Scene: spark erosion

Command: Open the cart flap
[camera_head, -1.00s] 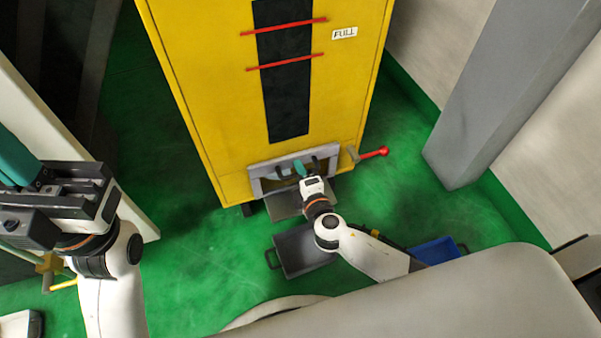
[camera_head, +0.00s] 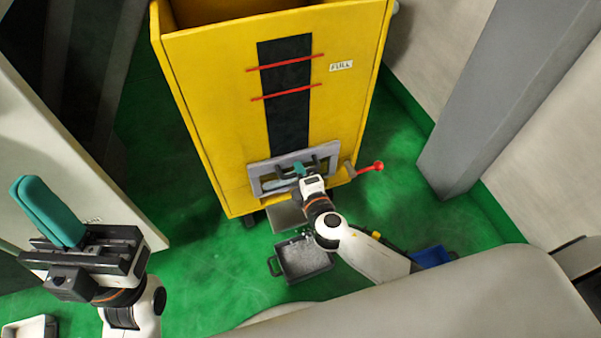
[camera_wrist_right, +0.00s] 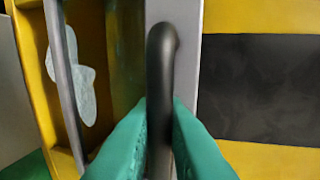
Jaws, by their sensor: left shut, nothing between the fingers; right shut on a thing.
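The yellow cart (camera_head: 225,110) stands in the middle of the head view. Low on its front is the grey flap assembly (camera_head: 253,173), with an opening partly showing. My right gripper (camera_head: 299,169) is at the flap, its teal fingers shut around the dark handle. In the right wrist view the fingers (camera_wrist_right: 160,135) close on both sides of the dark handle (camera_wrist_right: 160,65), which is fixed to a grey plate (camera_wrist_right: 187,50). Left of it shows a yellow-walled opening with a pale lump (camera_wrist_right: 85,95). My left gripper (camera_head: 48,212) is shut and empty, far left of the cart.
A dark bin (camera_head: 290,272) with pale bits in it stands on the green floor below a grey chute (camera_head: 288,216). A red-knobbed lever (camera_head: 376,167) sticks out right of the flap. A blue bin (camera_head: 432,256) and a grey pillar (camera_head: 480,110) are at right.

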